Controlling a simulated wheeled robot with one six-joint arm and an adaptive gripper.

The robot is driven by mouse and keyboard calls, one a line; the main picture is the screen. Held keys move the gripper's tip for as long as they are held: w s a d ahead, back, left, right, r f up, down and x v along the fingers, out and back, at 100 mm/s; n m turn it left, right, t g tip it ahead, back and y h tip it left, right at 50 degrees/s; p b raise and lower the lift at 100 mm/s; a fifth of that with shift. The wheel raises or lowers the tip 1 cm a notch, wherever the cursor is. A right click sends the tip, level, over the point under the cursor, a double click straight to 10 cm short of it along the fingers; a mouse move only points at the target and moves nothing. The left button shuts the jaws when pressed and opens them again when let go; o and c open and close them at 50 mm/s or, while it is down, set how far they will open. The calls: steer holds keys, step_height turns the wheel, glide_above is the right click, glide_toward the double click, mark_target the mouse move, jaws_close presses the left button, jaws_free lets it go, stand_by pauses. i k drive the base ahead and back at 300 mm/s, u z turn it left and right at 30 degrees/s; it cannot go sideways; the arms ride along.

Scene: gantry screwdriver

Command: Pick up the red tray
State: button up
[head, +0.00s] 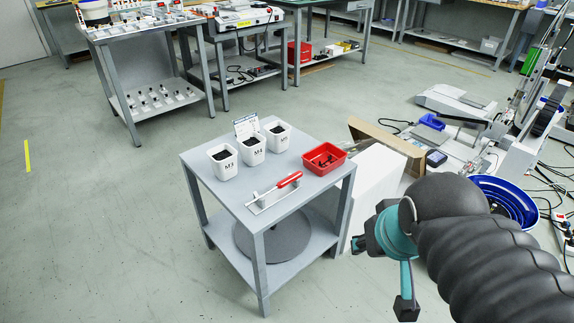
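The red tray (335,165) sits at the right back corner of a small grey table (223,198), with a few small dark items inside it. My arm comes in from the lower right, in a dark ribbed cover. My gripper (383,272) shows at its end, to the right of the table and apart from the tray. One finger points left and another points down, with a wide gap between them, and nothing shows between them.
Three white cups (252,150) with dark contents stand at the back of the table, beside a small sign (246,126). A red-handled screwdriver (289,180) lies on a holder in front of the tray. A white box (374,180) stands right of the table. Floor at left is clear.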

mark_target(325, 157)
steer(key=z, duration=4.25)
steer(key=k, duration=2.95)
steer(key=u, duration=0.45)
